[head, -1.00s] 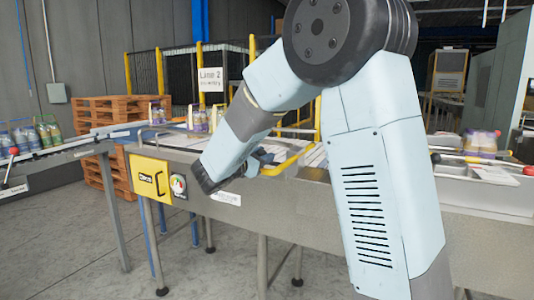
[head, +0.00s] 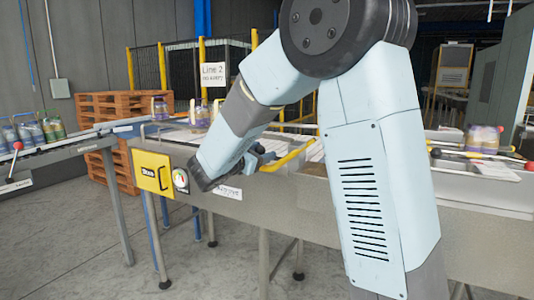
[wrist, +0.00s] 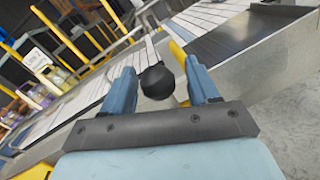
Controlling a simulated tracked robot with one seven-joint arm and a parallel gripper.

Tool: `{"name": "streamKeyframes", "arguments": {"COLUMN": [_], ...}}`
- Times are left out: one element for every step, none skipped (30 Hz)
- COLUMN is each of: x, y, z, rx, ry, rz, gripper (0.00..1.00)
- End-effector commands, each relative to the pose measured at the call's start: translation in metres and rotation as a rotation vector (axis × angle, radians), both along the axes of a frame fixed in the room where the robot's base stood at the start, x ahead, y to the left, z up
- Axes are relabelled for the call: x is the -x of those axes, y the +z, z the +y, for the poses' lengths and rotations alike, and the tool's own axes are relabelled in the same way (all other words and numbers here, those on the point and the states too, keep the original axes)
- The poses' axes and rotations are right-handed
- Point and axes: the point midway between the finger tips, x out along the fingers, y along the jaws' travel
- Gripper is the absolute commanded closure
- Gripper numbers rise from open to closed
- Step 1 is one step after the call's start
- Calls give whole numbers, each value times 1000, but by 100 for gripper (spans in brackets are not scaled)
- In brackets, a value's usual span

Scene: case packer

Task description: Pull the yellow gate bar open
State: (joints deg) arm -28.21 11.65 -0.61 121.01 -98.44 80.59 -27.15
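The yellow gate bar (head: 290,156) slants across the metal conveyor deck in the head view. In the wrist view the yellow bar (wrist: 178,54) runs up to a round black knob (wrist: 157,82). My gripper (wrist: 160,66) is open, with its two blue fingers on either side of the knob and the bar's near end. Gaps show between the knob and the fingers. In the head view my gripper (head: 258,156) is at the bar's left end, partly hidden behind my wrist. Whether a finger touches the bar is unclear.
A yellow panel (head: 151,173) and a dial (head: 181,179) are on the conveyor's front, left of my wrist. Jars (head: 201,115) stand on the belt behind my arm. A side conveyor (head: 80,145) with bottles is at left. Wooden pallets (head: 105,108) are stacked behind.

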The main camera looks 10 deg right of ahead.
Motion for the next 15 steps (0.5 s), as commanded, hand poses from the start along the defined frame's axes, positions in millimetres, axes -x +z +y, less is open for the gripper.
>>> {"name": "streamKeyframes", "arguments": {"x": [0, 0, 0, 0, 1, 2, 4, 6, 9, 12, 15, 20, 23, 27, 32], "y": [0, 1, 1, 1, 1, 1, 1, 1, 1, 1, 1, 1, 0, 0, 0], "z": [0, 0, 1, 1, 2, 4, 6, 8, 12, 16, 20, 25, 29, 34, 41], "rx": [0, 0, 0, 0, -1, -1, -1, -1, 0, 1, 1, 0, 0, 0, 1], "ry": [1, 1, 1, 2, 2, 2, 3, 3, 3, 5, 5, 4, 5, 6, 5], "rz": [-1, -1, -1, -1, -2, -2, -2, -2, -3, -2, -2, -2, -1, -1, -2], "gripper": [40, 40, 40, 40, 40, 40, 40, 40, 40, 40, 40, 40, 40, 40, 40]}}
